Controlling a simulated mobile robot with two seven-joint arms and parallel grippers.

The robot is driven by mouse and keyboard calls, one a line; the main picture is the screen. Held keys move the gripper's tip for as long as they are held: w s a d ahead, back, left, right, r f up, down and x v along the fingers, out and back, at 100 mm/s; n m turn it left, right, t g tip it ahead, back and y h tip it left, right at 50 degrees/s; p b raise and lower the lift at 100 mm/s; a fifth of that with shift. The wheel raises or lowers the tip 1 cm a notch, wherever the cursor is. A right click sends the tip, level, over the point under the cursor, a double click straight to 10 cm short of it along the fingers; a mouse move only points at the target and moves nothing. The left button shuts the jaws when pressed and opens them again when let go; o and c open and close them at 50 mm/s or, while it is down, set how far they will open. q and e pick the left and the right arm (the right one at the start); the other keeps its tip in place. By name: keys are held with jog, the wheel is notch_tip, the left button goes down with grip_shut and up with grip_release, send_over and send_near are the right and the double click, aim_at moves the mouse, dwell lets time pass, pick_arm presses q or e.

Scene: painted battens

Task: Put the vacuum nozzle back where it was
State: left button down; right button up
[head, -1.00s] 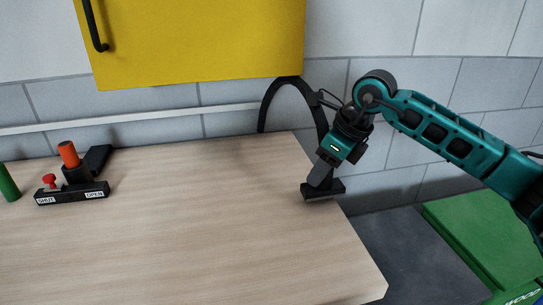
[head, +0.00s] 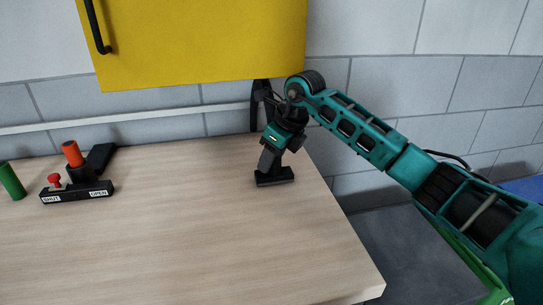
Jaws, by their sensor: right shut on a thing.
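The black vacuum nozzle (head: 274,176) has a flat, wide foot and a short neck. It is upright at the right back part of the wooden table, with its foot at or just above the top; I cannot tell which. My right gripper (head: 272,152) is shut on the neck from above. The black hose (head: 256,115) shows only in part behind the gripper, near the wall. My left gripper is not in view.
A black fixture (head: 75,192) marked SHUT and OPEN, with a red knob and an orange cylinder, stands at the left of the table (head: 190,240). A green cylinder (head: 12,181) is beside it. A yellow cabinet (head: 195,40) hangs over the back. The table's middle is clear.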

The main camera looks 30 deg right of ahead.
jog(key=o, duration=0.5)
jog(key=shift+f, duration=0.15)
jog(key=o, duration=0.4)
jog(key=shift+o, duration=0.2)
jog(key=shift+r, duration=0.35)
jog(key=s+d, duration=0.2)
jog(key=s, duration=0.1)
jog(key=s+d+b, duration=0.1)
jog(key=s+d, duration=0.1)
jog(key=s, duration=0.2)
jog(key=s+d, duration=0.2)
jog(key=s, duration=0.1)
jog(key=shift+s+d+r, duration=0.15)
jog(key=shift+s+r, duration=0.25)
